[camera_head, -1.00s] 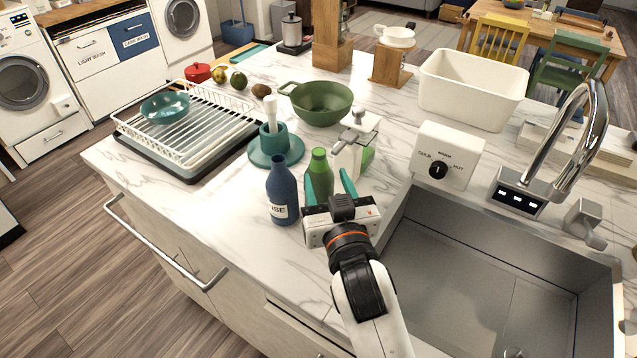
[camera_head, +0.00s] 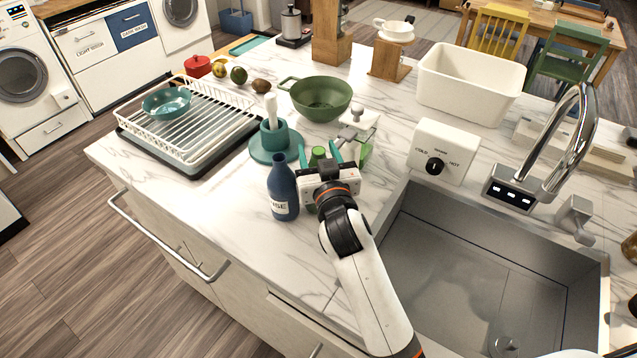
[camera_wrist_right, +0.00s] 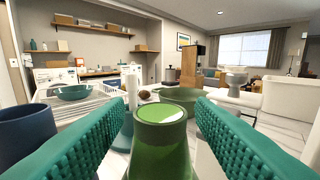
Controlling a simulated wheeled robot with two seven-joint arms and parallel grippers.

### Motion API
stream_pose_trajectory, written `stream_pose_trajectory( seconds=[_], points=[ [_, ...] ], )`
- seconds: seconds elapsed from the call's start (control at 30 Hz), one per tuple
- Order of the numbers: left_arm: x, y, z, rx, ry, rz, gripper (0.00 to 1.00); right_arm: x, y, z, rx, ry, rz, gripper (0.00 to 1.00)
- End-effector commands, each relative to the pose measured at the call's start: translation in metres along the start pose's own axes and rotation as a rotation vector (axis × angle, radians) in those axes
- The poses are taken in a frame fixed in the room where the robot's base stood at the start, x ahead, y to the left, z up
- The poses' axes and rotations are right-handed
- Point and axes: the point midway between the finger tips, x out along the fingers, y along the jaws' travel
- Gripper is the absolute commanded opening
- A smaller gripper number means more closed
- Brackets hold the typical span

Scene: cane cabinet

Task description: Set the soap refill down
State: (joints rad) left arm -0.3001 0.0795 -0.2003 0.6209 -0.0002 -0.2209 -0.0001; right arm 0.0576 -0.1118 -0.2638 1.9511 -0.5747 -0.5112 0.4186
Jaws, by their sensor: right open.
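A green bottle (camera_head: 319,152), which I take to be the soap refill, stands on the marble counter beside a dark blue bottle (camera_head: 282,190). My right gripper (camera_head: 320,160) is open, with its teal fingers either side of the green bottle's upper part. In the right wrist view the green bottle (camera_wrist_right: 160,140) is upright between the two ridged fingers (camera_wrist_right: 160,125), its round top facing the camera. Gaps show beside it there. The gripper body hides the bottle's lower part in the head view. My left gripper is out of view.
A white dispenser (camera_head: 355,130) and a teal holder with a white brush (camera_head: 270,135) stand close behind. A green colander (camera_head: 318,98) and dish rack (camera_head: 190,130) lie farther back. The sink (camera_head: 490,270) is at right. The counter's front left is bare.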

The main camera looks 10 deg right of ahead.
Motion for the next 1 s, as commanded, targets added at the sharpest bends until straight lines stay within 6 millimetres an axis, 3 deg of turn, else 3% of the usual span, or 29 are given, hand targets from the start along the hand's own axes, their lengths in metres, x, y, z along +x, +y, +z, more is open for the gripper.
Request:
stream_pose_trajectory(
  seconds=[0.07, 0.3, 0.77, 1.0],
  points=[
    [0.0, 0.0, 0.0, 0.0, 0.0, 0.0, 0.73, 0.0, 0.0, 0.0, 0.0, 0.0, 0.0, 0.4],
    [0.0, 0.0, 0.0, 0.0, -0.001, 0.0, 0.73, 0.0, 0.0, 0.0, -0.001, 0.0, 0.0, 0.01],
    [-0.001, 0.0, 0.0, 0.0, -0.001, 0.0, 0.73, 0.0, 0.0, 0.003, 0.0, -0.003, 0.001, 0.0],
    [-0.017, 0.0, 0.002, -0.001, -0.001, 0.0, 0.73, 0.0, 0.0, 0.02, 0.0, -0.004, 0.0, 0.0]
  ],
)
